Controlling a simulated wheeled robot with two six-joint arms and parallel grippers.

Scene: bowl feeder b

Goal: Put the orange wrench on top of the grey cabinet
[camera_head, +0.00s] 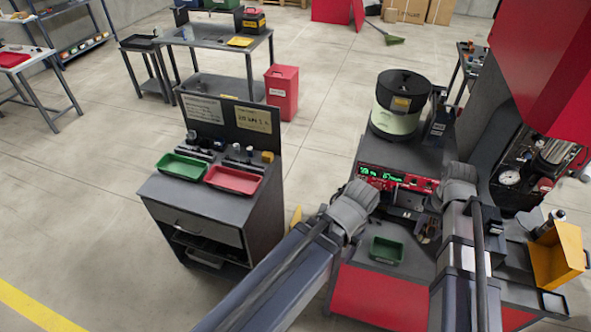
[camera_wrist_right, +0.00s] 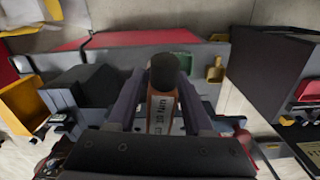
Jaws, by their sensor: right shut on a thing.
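The orange wrench (camera_wrist_right: 162,112) is between the fingers of my right gripper (camera_wrist_right: 160,105) in the right wrist view. It shows an orange body, a white label with dark print and a dark round end. In the head view my right gripper (camera_head: 425,228) is small and partly hidden beside its wrist, over the red-fronted bench. The grey cabinet (camera_head: 195,228) stands left of this bench, apart from the gripper. My left arm reaches in between them; its wrist hides most of the left gripper, so its jaws cannot be made out.
The cabinet top carries a green tray (camera_head: 182,167), a red tray (camera_head: 232,180), small parts and a sign board (camera_head: 250,120) at the back. The bench holds a round feeder (camera_head: 398,105), a red display unit (camera_head: 395,178) and a small green bin (camera_head: 386,250). A yellow bin (camera_head: 556,255) stands right.

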